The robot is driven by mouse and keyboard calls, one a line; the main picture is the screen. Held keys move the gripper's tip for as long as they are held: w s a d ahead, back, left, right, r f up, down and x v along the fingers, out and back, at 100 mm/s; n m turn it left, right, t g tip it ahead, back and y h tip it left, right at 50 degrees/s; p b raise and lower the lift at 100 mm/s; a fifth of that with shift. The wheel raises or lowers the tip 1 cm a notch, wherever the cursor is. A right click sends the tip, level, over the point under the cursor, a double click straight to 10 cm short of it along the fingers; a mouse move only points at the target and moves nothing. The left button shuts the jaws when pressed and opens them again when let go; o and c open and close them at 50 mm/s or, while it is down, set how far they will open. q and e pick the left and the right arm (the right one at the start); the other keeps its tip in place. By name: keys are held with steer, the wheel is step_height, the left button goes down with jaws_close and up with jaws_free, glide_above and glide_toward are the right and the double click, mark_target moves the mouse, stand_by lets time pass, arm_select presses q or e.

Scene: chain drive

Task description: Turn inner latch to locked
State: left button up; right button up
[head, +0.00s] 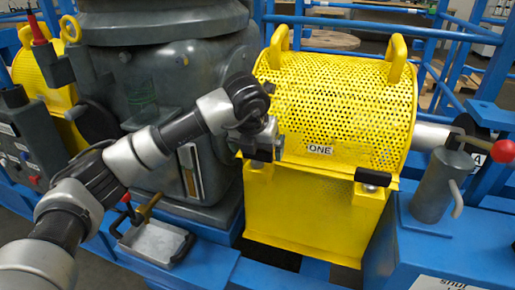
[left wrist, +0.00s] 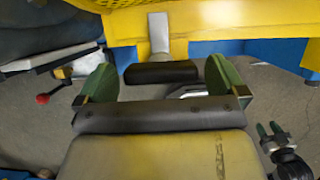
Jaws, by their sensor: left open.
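The yellow perforated guard labelled ONE (head: 340,110) sits closed-looking over its yellow lower housing (head: 310,215). A latch with a black grip (head: 373,177) shows at the guard's right front edge. My left gripper (head: 272,146) is at the guard's left front edge and covers that part in the head view. In the left wrist view, a latch with a black grip (left wrist: 160,72) on a pale metal strip (left wrist: 158,30) lies ahead, between the two open green-padded fingers of my left gripper (left wrist: 160,64). Contact cannot be told.
A large grey machine housing (head: 160,70) stands left of the guard. A metal tray (head: 152,243) with a red-tipped lever (head: 125,198) is below my left arm. A grey cylinder (head: 432,188) and a red-ball lever (head: 502,151) stand at right. Blue frame rails surround everything.

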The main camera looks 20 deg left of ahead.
arm_select(q)
steer(key=p+v, duration=0.1)
steer(key=v, duration=0.9)
steer(key=shift+s, duration=0.1)
